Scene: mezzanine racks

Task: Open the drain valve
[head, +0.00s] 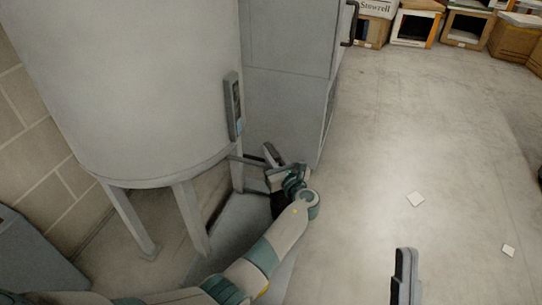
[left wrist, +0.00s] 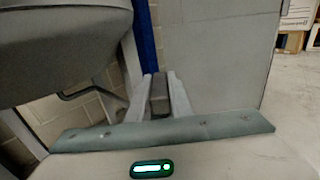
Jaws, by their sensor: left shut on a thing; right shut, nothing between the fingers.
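A large pale grey tank (head: 140,80) on legs fills the left of the head view. Its underside also shows in the left wrist view (left wrist: 70,45). A thin pipe (head: 246,158) runs from under the tank toward my left gripper (head: 273,165). In the left wrist view, my left gripper is shut on a dark grey block-shaped handle (left wrist: 159,97), which appears to be the drain valve's. The valve body is hidden, so its position cannot be told. My right gripper (head: 405,275) is shut and empty over the floor at lower right.
A grey cabinet (head: 290,40) stands right behind the tank, close to my left gripper. A grey control box (head: 233,105) is on the tank's side. Cardboard boxes (head: 415,25) line the back right. The floor (head: 430,130) at right is mostly clear.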

